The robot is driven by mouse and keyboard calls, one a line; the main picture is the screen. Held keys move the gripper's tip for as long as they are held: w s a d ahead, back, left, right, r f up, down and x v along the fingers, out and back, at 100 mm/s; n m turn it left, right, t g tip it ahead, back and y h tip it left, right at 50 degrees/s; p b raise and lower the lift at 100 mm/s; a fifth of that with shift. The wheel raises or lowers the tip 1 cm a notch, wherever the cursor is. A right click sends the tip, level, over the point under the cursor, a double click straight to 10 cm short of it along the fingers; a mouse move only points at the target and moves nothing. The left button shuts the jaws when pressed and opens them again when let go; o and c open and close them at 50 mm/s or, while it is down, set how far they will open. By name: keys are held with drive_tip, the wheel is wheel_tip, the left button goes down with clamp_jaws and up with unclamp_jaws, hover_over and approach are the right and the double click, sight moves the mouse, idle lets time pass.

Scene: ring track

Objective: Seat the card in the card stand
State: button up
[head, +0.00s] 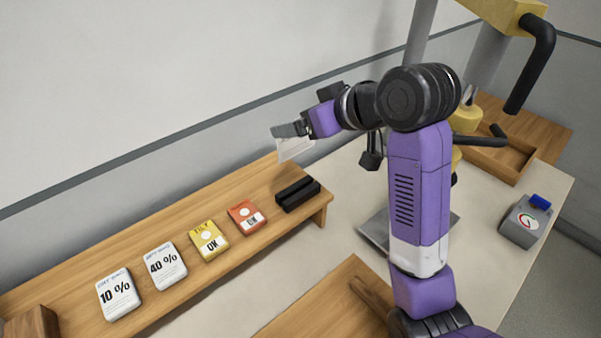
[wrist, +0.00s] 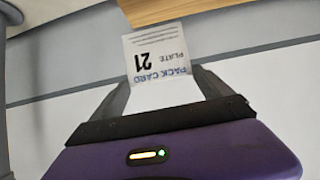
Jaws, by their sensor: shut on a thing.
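A white card (wrist: 158,58) with the print "PACK CARD PLATE 21" shows upside down in the wrist view. In the wrist view the two fingers (wrist: 160,84) reach to the card's near end. The card stand (head: 298,194) is a black slotted block near the right end of the wooden shelf. It is empty and apart from the card.
Several printed cards lie in a row on the wooden shelf (head: 75,277), including an orange one (head: 246,217) left of the stand. A wooden tray (head: 500,158) and a grey device with a blue top (head: 527,221) are at right. The wall runs behind the shelf.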

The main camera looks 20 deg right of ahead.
wheel_tip(320, 180, down, 14)
drive_tip(key=shift+p, duration=0.65)
drive_tip(key=shift+f, duration=0.1)
drive_tip(key=o, duration=1.5)
drive_tip(key=shift+c, duration=0.2)
drive_tip(key=shift+r, duration=0.2)
drive_tip(key=b+v, duration=0.1)
drive_tip(key=v, duration=1.1)
drive_tip(key=shift+f, duration=0.1)
